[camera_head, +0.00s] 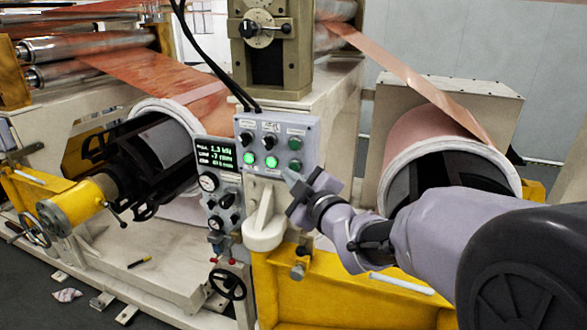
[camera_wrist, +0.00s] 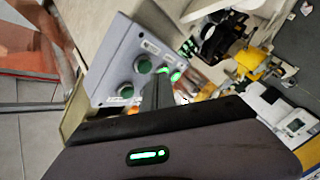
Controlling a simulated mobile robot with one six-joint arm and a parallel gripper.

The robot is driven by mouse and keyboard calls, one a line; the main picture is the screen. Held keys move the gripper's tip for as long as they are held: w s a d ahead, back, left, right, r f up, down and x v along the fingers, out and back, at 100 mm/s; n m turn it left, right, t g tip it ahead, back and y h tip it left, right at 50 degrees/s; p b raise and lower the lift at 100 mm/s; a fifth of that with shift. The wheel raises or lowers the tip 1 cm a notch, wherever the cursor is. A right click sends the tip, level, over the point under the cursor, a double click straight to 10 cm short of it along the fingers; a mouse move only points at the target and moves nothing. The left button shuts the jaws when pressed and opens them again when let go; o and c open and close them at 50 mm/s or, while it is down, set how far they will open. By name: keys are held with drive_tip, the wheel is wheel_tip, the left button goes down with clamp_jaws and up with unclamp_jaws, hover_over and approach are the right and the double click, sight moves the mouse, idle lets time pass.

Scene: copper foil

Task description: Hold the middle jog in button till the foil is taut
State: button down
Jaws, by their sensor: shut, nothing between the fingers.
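A grey control box (camera_head: 278,128) stands at the centre of the head view. It has black knobs, two lit green buttons (camera_head: 271,162) and darker green buttons (camera_head: 295,143) in its right column. Its labels are too small to read, so I cannot tell which button is the middle jog in. My gripper (camera_head: 293,182) is shut and empty at the box's lower right corner. In the wrist view the dark fingers (camera_wrist: 160,82) point at the box face among the buttons (camera_wrist: 144,66); I cannot tell whether they touch. Copper foil (camera_head: 420,82) runs in a straight-looking strip to the right roll.
A display (camera_head: 215,153) left of the box shows green figures, the top apparently 1.3 kN. Gauges and knobs sit below it on a grey panel (camera_head: 222,200). A left roll (camera_head: 150,110) carries more foil. A yellow frame (camera_head: 330,290) lies below my arm.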

drive_tip(key=s+b, duration=0.1)
drive_tip(key=s+a+b, duration=0.1)
drive_tip(key=s, duration=0.1)
drive_tip(key=s+b, duration=0.1)
drive_tip(key=shift+s+a, duration=0.35)
